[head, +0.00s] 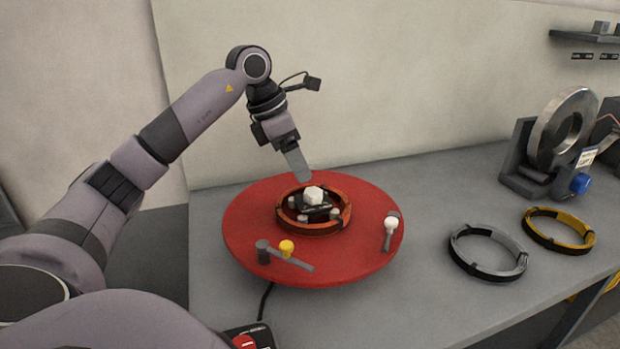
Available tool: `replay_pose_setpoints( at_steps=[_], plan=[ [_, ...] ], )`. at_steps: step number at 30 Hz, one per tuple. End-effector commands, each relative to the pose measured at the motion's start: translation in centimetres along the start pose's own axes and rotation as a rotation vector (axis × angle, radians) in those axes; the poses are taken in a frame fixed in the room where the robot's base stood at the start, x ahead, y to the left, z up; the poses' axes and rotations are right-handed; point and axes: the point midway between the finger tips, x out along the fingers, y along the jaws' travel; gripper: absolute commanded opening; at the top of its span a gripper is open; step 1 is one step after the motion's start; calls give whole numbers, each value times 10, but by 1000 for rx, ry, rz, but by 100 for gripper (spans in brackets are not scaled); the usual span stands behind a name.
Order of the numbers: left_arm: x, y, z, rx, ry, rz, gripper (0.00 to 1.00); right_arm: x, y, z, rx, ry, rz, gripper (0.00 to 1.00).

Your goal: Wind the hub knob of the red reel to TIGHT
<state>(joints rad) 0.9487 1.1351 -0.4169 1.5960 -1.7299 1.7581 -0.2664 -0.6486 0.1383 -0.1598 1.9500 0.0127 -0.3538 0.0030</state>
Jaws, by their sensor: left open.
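The red reel (245,230) is a round red disc lying on the grey table. A copper-coloured coil ring (288,225) sits on its middle around a dark hub. The pale, faceted hub knob (313,194) stands at the hub's centre. Any TIGHT mark is too small to read. My left gripper (299,172) is open and empty, pointing down just above and behind the knob, apart from it. From this side its fingers overlap, so the gap between them is hidden. My right gripper is not in view.
A grey ring (487,252) and a yellow ring (558,230) lie to the right. A metal coil (563,128) stands at the back right. The table between is bare.

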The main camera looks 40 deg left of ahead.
Motion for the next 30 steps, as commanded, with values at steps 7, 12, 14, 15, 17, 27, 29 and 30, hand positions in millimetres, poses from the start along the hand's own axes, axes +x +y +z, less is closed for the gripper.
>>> replay_pose_setpoints(
  at_steps=[7,12,14,15,17,27,29,30],
  plan=[
    [21,0,-1,0,3,-3,65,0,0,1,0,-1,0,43],
    [48,-1,-1,0,3,-3,65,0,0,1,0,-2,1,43],
    [56,-1,0,0,2,-4,65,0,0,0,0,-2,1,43],
    [60,0,0,0,3,-3,65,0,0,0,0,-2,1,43],
    [65,0,0,0,2,-1,65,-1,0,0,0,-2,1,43],
    [72,0,0,0,1,0,65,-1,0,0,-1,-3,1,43],
    [72,0,0,0,1,0,52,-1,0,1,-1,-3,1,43],
    [72,0,0,0,1,0,39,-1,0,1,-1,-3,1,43]
  ],
)
